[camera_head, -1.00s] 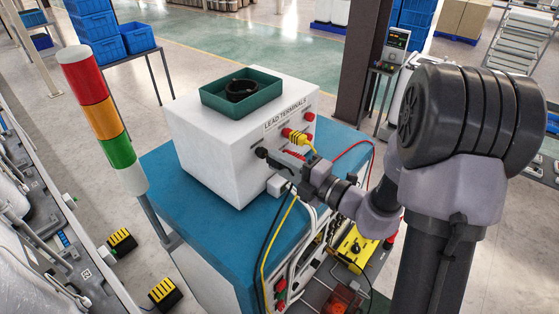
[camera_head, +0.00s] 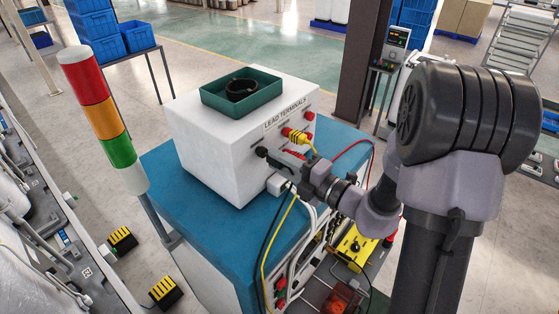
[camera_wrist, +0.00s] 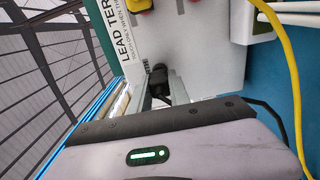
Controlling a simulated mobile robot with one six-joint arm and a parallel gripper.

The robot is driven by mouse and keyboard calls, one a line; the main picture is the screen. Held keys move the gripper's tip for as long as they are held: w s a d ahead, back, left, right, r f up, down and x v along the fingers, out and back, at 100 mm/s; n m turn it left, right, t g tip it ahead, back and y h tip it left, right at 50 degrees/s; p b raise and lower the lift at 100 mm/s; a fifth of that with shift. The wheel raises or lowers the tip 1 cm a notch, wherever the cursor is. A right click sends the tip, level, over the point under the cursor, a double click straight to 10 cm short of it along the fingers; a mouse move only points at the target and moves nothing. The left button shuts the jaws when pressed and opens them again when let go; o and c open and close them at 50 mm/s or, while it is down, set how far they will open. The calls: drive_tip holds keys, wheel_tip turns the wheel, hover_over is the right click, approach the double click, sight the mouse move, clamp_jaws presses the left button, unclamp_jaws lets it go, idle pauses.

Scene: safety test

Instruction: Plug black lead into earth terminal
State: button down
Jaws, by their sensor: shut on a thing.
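The white box labelled "LEAD TERMINALS" (camera_head: 225,150) stands on a blue-topped bench. My gripper (camera_head: 274,157) is at the lower left of its terminal face, shut on the black lead's plug. In the wrist view the black plug (camera_wrist: 158,82) sits between the fingers of my gripper (camera_wrist: 160,93), close against the white panel. The earth terminal is not clearly distinguishable from the black plug, and I cannot tell whether the plug is seated. The black lead (camera_head: 272,235) hangs over the bench's front edge.
A white socket block (camera_head: 278,185) with white cables is just below. A green tray (camera_head: 215,97) sits on the box. A signal tower (camera_head: 105,115) stands left.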

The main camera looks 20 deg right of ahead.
drive_tip(key=shift+w+a+p, duration=0.3)
drive_tip(key=shift+w+a, duration=0.05)
drive_tip(key=shift+w, duration=0.1)
drive_tip(key=c, duration=1.1)
unclamp_jaws()
drive_tip(key=shift+c, duration=0.2)
drive_tip(key=b+v, duration=0.2)
drive_tip(key=v, duration=1.5)
drive_tip(key=shift+b, duration=0.35)
drive_tip(key=shift+s+d, duration=0.1)
